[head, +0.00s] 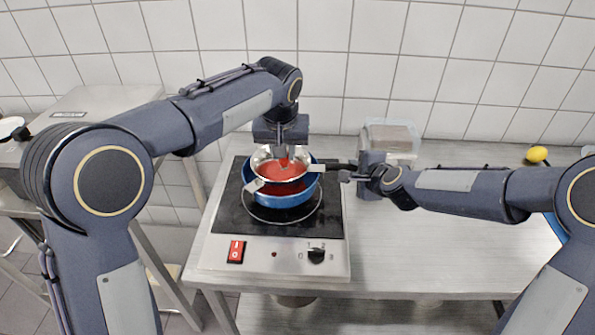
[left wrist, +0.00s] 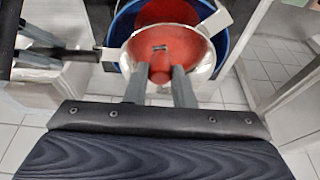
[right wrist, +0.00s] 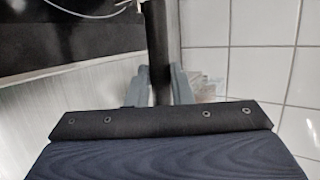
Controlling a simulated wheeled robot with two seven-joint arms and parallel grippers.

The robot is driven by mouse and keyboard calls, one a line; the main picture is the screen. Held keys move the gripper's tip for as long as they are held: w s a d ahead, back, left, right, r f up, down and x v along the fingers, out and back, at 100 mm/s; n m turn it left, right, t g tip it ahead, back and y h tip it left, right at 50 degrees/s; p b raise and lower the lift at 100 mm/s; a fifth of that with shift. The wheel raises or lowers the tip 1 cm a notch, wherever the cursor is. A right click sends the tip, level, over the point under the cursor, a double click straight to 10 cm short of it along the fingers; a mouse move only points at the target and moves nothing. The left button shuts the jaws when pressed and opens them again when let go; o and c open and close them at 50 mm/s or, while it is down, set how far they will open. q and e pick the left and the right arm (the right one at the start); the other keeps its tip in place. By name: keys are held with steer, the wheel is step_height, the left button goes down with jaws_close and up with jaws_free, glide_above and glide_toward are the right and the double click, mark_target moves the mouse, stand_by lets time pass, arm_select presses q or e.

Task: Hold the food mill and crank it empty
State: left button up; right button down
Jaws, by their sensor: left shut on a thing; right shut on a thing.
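The silver food mill (head: 262,157) sits over the blue pot (head: 292,200) on the hotplate. Red food shows inside the mill's bowl, which appears in the left wrist view (left wrist: 205,62), and red also shows in the pot. My left gripper (head: 284,150) reaches down from above and is shut on the red crank knob (left wrist: 159,70) over the bowl. My right gripper (head: 350,172) is to the right of the pot, shut on the mill's dark handle (right wrist: 158,45). The rest of the crank is mostly hidden.
The black hotplate (head: 238,215) has a red switch (head: 236,250) and a dial (head: 316,255) at its front. A clear container (head: 392,135) stands behind my right gripper. A lemon (head: 537,154) lies at the far right. The steel table (head: 430,250) right of the hotplate is clear.

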arm_select(q)
steer(key=shift+r, duration=0.1)
steer(key=a, duration=0.3)
stand_by(0.3)
steer(key=shift+w+a, duration=0.4)
steer(key=shift+a, duration=0.2)
steer(key=shift+w+a, duration=0.35)
steer(key=shift+a, duration=0.25)
steer(key=shift+w+a, duration=0.4)
steer(key=shift+w, duration=0.25)
steer(key=shift+w+a, duration=0.35)
steer(key=shift+w, duration=0.4)
